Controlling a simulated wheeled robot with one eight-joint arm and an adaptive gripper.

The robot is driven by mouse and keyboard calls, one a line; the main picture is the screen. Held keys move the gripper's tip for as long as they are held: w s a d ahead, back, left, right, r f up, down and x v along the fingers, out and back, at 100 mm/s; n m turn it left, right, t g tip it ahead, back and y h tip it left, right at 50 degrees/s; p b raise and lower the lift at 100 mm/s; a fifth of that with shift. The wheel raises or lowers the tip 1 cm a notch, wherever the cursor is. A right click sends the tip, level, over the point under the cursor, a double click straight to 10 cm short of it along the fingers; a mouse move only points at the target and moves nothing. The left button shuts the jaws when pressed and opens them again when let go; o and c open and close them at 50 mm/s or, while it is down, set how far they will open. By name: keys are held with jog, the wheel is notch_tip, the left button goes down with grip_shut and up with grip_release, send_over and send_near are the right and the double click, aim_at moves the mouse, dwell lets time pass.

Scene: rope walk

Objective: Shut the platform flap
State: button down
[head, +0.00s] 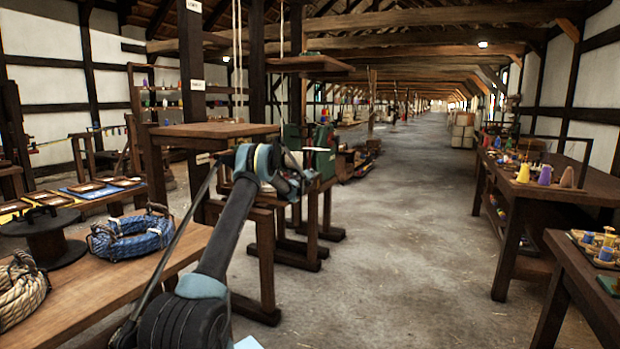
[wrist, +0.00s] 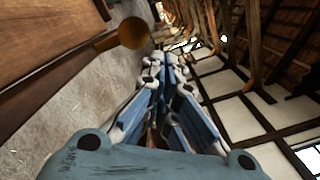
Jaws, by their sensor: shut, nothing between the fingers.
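A flat wooden board (head: 195,131) lies level on posts just behind my arm in the head view. A second, higher board (head: 310,64) hangs level by ropes further back. I cannot tell for certain which is the platform flap. In the wrist view a brown wooden panel (wrist: 45,40) fills the upper left, with a round brown knob-like piece (wrist: 133,33) beside it. My gripper (wrist: 166,68) is shut and empty, its blue fingers together, apart from the panel. In the head view my gripper is near the front board's right end, partly hidden by my arm.
A bench (head: 110,290) with a blue rope coil (head: 132,236), a pale coil (head: 20,290) and a dark spool (head: 45,238) stands at left. A workbench (head: 545,190) with coloured cones stands at right. The floor aisle (head: 410,230) is clear.

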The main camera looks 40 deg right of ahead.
jog(key=s+a, duration=0.7)
jog(key=a, duration=0.1)
jog(key=shift+a+r, duration=0.15)
jog(key=shift+r, duration=0.1)
jog(key=shift+s, duration=0.25)
